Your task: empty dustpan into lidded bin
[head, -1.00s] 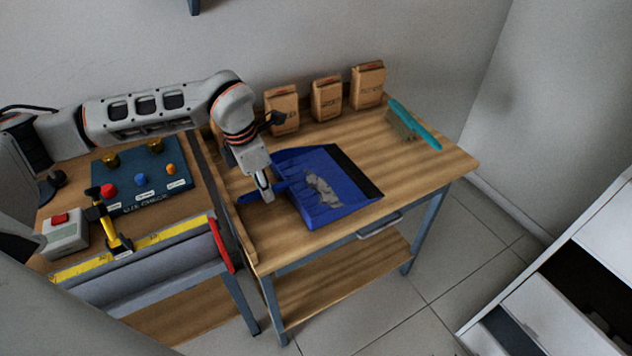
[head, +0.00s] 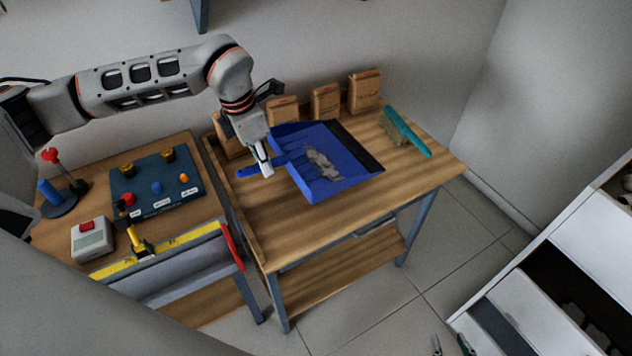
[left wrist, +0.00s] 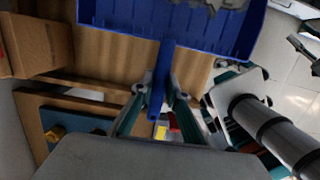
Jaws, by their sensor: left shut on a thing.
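A blue dustpan (head: 345,184) with a dark front lip holds a grey heap of debris (head: 322,164). It appears raised above the wooden workbench (head: 330,228), roughly level. My left gripper (head: 266,168) is shut on the dustpan's blue handle, which also shows between its fingers in the left wrist view (left wrist: 157,92). The pan's rear and some debris show at the top of that view. My right gripper (head: 451,345) shows only its fingertips at the bottom edge of the head view, apart and empty. I cannot make out a lidded bin in either view.
Several brown paper bags (head: 326,101) stand along the bench's back edge. A teal brush (head: 405,132) lies at its right. Left is another bench with a blue control panel (head: 158,188) and grey switch box (head: 92,240).

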